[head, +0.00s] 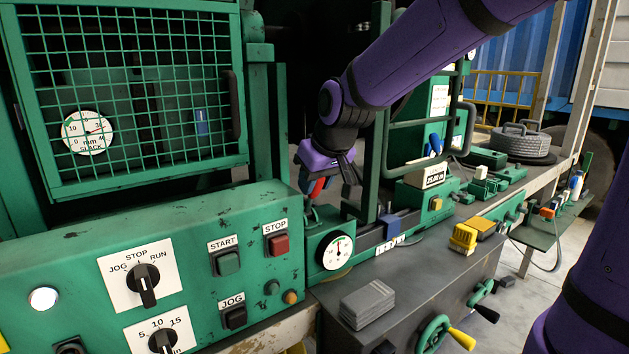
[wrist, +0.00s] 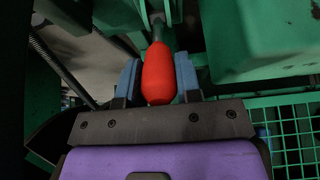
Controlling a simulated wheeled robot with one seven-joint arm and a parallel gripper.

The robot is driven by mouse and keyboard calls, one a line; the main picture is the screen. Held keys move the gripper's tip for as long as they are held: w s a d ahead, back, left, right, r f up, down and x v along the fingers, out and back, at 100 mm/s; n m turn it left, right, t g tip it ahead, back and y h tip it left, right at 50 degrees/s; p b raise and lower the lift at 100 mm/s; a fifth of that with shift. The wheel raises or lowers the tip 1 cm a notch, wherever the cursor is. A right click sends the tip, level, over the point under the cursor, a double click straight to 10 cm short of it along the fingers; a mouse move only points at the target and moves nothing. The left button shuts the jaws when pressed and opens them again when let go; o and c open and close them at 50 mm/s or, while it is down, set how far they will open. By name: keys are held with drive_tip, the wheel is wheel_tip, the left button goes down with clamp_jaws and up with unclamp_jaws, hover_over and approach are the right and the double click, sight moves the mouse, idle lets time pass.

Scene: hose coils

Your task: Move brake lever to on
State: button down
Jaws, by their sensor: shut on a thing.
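The brake lever shows as a red grip (wrist: 159,75) on a dark green rod in the wrist view. My gripper (wrist: 158,80) has its two blue fingers on either side of the red grip, shut on it. In the head view my gripper (head: 317,186) is just above and behind the round dial, beside a green upright. A bit of the red grip (head: 316,187) shows between the fingers there. The foot of the lever is mostly hidden, and I see no on or off marking for it.
A green control panel (head: 110,280) with knobs and buttons stands at the left, below a green mesh guard (head: 130,90). A white round gauge (head: 337,252) is just below my gripper. Green frame bars (head: 376,165) stand close on the right. Grey plates (head: 367,303) lie on the bench.

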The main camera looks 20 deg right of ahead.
drive_tip(key=c, duration=0.8)
unclamp_jaws()
drive_tip(key=shift+c, duration=0.2)
drive_tip(key=v, duration=1)
drive_tip(key=shift+s+r, duration=0.3)
drive_tip(key=s+d+f+m, duration=0.1)
drive_tip(key=s+d+f, duration=0.1)
drive_tip(key=s, duration=0.7)
drive_tip(key=s+d+f+m+h, duration=0.1)
drive_tip(key=s+f, duration=0.3)
drive_tip(key=s, duration=0.5)
drive_tip(key=shift+d+f, duration=0.25)
drive_tip(key=shift+d, duration=0.4)
